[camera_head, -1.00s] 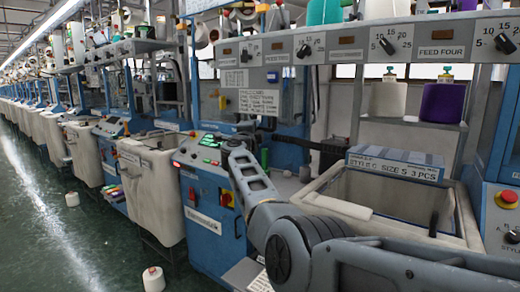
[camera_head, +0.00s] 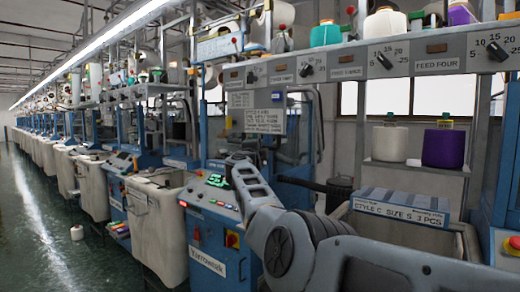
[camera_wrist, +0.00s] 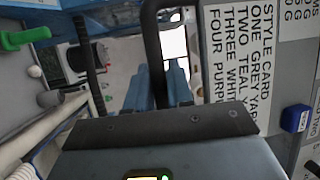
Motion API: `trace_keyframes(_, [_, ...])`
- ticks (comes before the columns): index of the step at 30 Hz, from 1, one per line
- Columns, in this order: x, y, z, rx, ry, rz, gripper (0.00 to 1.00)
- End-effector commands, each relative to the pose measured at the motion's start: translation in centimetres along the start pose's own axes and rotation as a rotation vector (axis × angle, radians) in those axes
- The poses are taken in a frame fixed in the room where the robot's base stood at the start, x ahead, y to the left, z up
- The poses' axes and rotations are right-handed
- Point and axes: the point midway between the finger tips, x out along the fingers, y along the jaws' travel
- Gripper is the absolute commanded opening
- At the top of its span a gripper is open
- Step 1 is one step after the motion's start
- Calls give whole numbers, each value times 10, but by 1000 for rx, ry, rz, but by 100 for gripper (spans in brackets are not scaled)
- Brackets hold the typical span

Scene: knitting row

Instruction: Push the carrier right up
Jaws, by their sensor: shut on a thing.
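My gripper (camera_wrist: 160,92) is at the centre of the wrist view, shut around a black upright bar (camera_wrist: 153,45). This bar looks like the handle of the carrier, whose body I cannot make out clearly. The bar curves over at the top edge of that view. In the head view my gripper (camera_head: 236,160) is at the end of my arm, mostly hidden by my own links, in front of the knitting machine; its hold does not show there.
A style card (camera_head: 262,121) hangs on the machine. A control panel (camera_head: 213,187) with green lights is left of my arm. A grey-and-blue box (camera_head: 400,212) labelled style C, size S stands at right. White and purple cones (camera_head: 443,148) stand on a shelf. The floor (camera_head: 60,225) at left is mostly clear.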

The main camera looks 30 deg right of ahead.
Motion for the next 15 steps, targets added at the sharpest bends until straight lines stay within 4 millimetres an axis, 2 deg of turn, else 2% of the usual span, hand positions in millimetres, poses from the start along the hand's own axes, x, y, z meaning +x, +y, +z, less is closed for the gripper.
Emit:
trace_keyframes(1, [2,-11,0,3,-1,-13,0])
trace_keyframes(5, [2,-12,0,3,-1,-15,0])
trace_keyframes(6, [2,-12,-1,3,-1,-15,22])
trace_keyframes(12, [2,-10,-1,3,0,-13,41])
trace_keyframes(15, [2,-8,-1,2,0,-10,42])
